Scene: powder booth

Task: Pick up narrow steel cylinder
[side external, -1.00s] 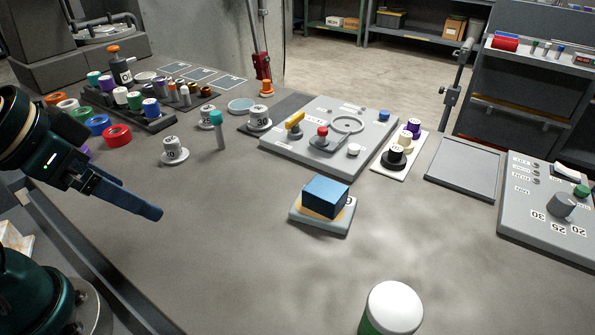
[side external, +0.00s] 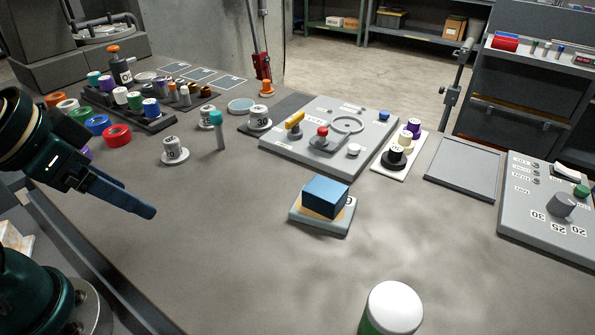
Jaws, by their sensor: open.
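A narrow grey, steel-like cylinder with a teal cap (side external: 217,133) stands upright on the grey table in the side external view, left of the middle. Another small metallic cylinder (side external: 185,96) stands in the dark rack at the back left; I cannot tell for sure which of the two is the task's cylinder. My gripper (side external: 150,211) is at the left, above the table, tilted down to the right. It is open and empty, and its fingers overlap in this view. It is in front of and left of the teal-capped cylinder, apart from it.
White numbered weights (side external: 174,152) stand left of the teal-capped cylinder. Coloured tape rolls (side external: 117,136) lie by the dark rack (side external: 160,122). A grey fixture panel (side external: 290,150), a blue block (side external: 326,196) and a white-lidded jar (side external: 394,306) stand to the right. The front middle table is clear.

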